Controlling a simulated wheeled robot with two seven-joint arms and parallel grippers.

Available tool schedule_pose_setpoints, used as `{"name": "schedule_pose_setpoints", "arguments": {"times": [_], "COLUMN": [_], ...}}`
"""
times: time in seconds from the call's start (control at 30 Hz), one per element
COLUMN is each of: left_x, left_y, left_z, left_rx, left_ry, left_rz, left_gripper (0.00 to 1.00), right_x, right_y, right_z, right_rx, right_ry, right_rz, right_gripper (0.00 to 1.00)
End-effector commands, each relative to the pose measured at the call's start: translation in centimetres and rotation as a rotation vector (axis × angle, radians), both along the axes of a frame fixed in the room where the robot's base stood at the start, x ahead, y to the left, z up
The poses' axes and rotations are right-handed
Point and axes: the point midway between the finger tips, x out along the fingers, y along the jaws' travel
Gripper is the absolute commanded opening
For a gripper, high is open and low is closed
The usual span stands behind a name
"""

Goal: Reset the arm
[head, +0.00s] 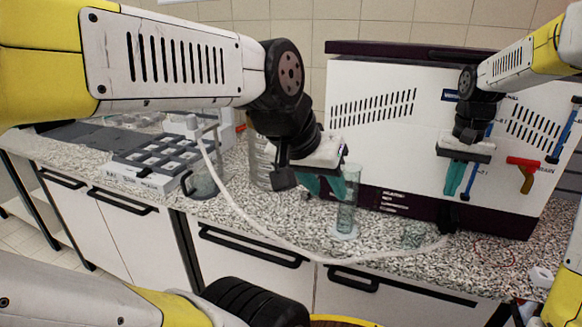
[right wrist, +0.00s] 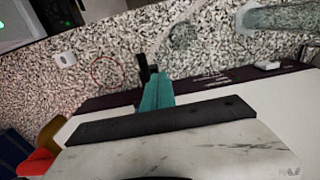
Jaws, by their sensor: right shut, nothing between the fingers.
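My left gripper (head: 322,186) hangs over the counter in the middle of the head view, teal fingers pointing down. Its fingertips are beside a clear glass cylinder (head: 347,205) standing upright on the counter. The picture does not show clearly whether they are apart or touch the glass. My right gripper (head: 457,190) points down in front of the white machine (head: 400,140). Its teal fingers are together with nothing between them, as the right wrist view shows (right wrist: 156,92).
A speckled counter (head: 280,215) carries a grey rack (head: 165,150) and a glass jug (head: 203,182) at left. A pale hose (head: 260,232) runs along the front edge to the machine's base. A red-handled valve (head: 524,170) is on the machine's right side. A small glass beaker (head: 413,236) stands before the machine.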

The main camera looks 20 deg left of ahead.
Motion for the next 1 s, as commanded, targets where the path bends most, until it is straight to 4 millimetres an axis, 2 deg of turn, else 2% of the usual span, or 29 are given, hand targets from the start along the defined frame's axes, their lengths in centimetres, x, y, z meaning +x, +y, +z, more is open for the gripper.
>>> {"name": "schedule_pose_setpoints", "arguments": {"times": [0.23, 0.37, 0.47, 0.6, 0.7, 0.83, 1.0], "left_x": [0.0, 0.0, 0.0, 0.0, 0.0, 0.0, 0.0], "left_y": [0.0, 0.0, 0.0, 0.0, 0.0, 0.0, 0.0], "left_z": [0.0, 0.0, 0.0, 0.0, 0.0, 0.0, 0.0], "left_rx": [0.000, 0.000, 0.000, 0.000, 0.000, 0.000, 0.000], "left_ry": [0.000, 0.000, 0.000, 0.000, 0.000, 0.000, 0.000], "left_rz": [0.000, 0.000, 0.000, 0.000, 0.000, 0.000, 0.000], "left_gripper": [0.36, 0.36, 0.36, 0.36, 0.36, 0.36, 0.36], "right_x": [-0.2, -1.4, -3.6, -7.8, -11.0, -15.2, -20.2], "right_y": [0.0, -0.4, -1.1, -2.0, -2.6, -3.2, -3.6], "right_z": [0.3, 1.7, 3.8, 6.7, 8.1, 9.3, 9.5], "right_rx": [0.002, 0.015, 0.036, 0.073, 0.099, 0.128, 0.162], "right_ry": [-0.003, -0.033, -0.082, -0.170, -0.234, -0.319, -0.428], "right_rz": [0.000, 0.002, 0.003, 0.008, 0.010, 0.013, 0.018], "right_gripper": [0.00, 0.00, 0.00, 0.00, 0.00, 0.00, 0.00]}}
